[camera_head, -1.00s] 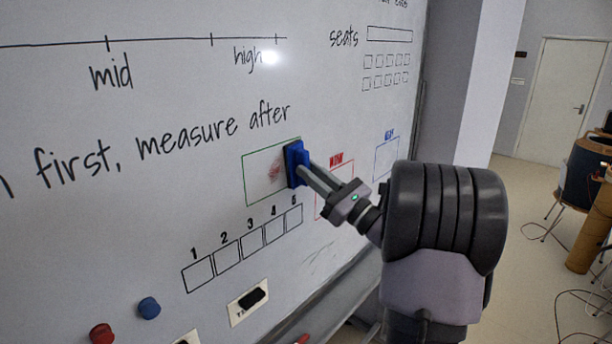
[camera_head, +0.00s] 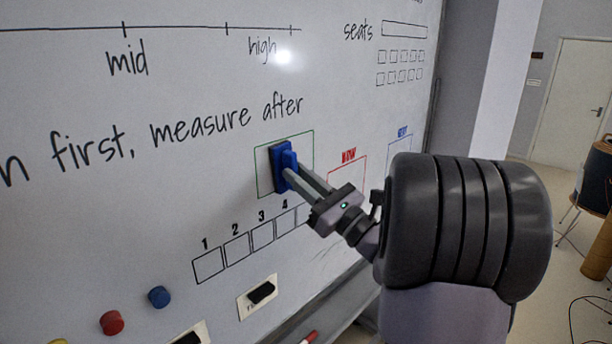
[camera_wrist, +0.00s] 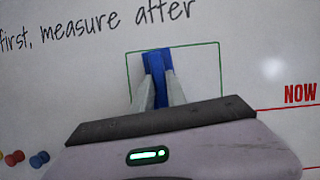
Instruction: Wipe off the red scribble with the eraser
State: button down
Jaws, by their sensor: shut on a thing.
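My gripper (camera_head: 287,173) is shut on the blue eraser (camera_head: 280,166), whose dark pad faces the whiteboard (camera_head: 215,85). The eraser is at the board, inside the green outlined box (camera_head: 257,175), over its left and middle part. In the wrist view, the gripper (camera_wrist: 158,80) holds the eraser (camera_wrist: 157,60) within the same green box (camera_wrist: 219,70). No red scribble shows in the visible part of the box; the area behind the eraser is hidden. I cannot tell exactly how firmly the pad touches the board.
The red NOW box (camera_head: 349,156) and blue box (camera_head: 402,133) lie right of the green one. Numbered squares (camera_head: 235,248) are below. A red magnet (camera_head: 112,322), a blue magnet (camera_head: 159,296) and a black labelled piece (camera_head: 261,292) sit lower on the board.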

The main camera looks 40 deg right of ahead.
jog(key=shift+s+d+f+b, duration=0.1)
jog(key=shift+s+f+b, duration=0.05)
jog(key=shift+s+b, duration=0.25)
jog(key=shift+s+d+b, duration=0.2)
jog(key=shift+s+b, duration=0.8)
jog(key=shift+s, duration=1.5)
jog(key=s+b, duration=0.1)
jog(key=s, duration=0.2)
jog(key=shift+d, duration=0.1)
